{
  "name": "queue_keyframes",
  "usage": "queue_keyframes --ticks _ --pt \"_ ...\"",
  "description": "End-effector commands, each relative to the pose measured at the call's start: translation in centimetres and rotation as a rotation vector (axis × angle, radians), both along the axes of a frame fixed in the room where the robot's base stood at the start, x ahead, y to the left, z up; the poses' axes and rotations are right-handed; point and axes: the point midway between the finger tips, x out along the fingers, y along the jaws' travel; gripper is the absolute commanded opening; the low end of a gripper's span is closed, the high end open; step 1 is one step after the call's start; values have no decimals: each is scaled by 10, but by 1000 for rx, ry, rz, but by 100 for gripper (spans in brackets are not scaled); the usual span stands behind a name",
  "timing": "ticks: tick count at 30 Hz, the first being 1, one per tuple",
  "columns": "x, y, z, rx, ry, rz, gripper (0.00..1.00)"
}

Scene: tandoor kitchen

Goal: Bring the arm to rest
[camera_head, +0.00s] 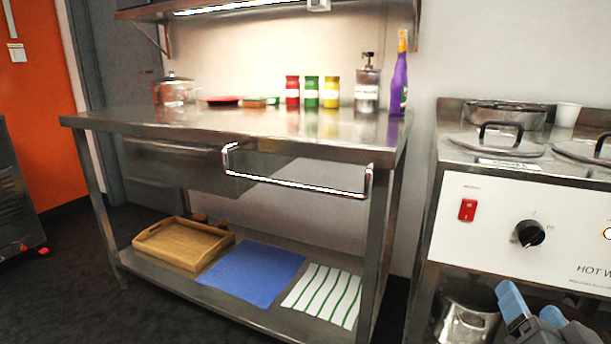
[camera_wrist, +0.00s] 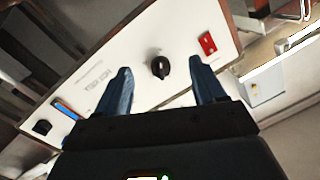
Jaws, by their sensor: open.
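My gripper (camera_head: 533,316) shows at the bottom right of the head view, in front of the hot well unit's lower part. In the wrist view its two blue fingers (camera_wrist: 163,92) stand wide apart with nothing between them. Beyond them is the white control panel (camera_wrist: 135,75) of the unit, with a black knob (camera_wrist: 159,67) and a red switch (camera_wrist: 207,43). The fingers look apart from the panel, though the exact gap is hard to tell. Most of my arm is out of view.
A steel table (camera_head: 240,123) carries jars, a pot and bottles. Its lower shelf (camera_head: 190,292) holds a wooden tray (camera_head: 182,262), a blue cloth (camera_head: 252,272) and a striped cloth (camera_head: 324,295). The hot well unit (camera_head: 540,222) stands right. A steel pot (camera_head: 466,322) sits below it.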

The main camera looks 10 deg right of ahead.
Motion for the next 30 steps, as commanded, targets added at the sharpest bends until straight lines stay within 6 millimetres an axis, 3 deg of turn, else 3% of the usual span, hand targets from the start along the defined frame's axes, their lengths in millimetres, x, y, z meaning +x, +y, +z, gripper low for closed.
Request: queue_keyframes --ticks 3,12,21,30 --pt "-30 32 -36 -54 80 100 69" --pt "-119 97 -88 -180 205 321 69" --pt "-215 137 -101 -282 279 472 69" --pt "-275 148 -93 -346 318 534 69"
